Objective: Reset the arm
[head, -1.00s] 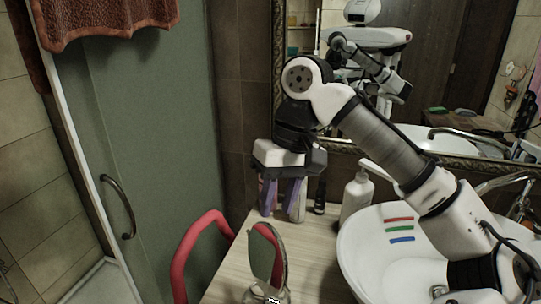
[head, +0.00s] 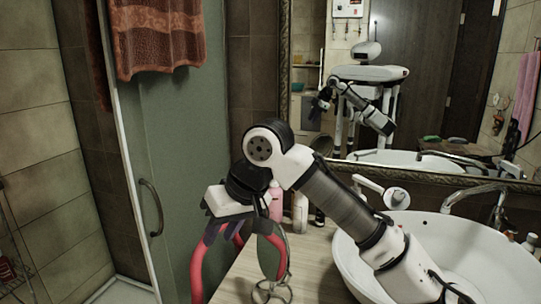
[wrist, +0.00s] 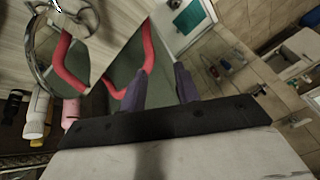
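A round mirror on a stand (head: 270,258) is close to the right of my gripper. A pink bottle (head: 275,203) and a white bottle (head: 300,212) stand behind on the countertop (head: 318,262). A framed wall mirror (head: 440,150) is behind the basin. A towel (head: 158,38) hangs upper left.

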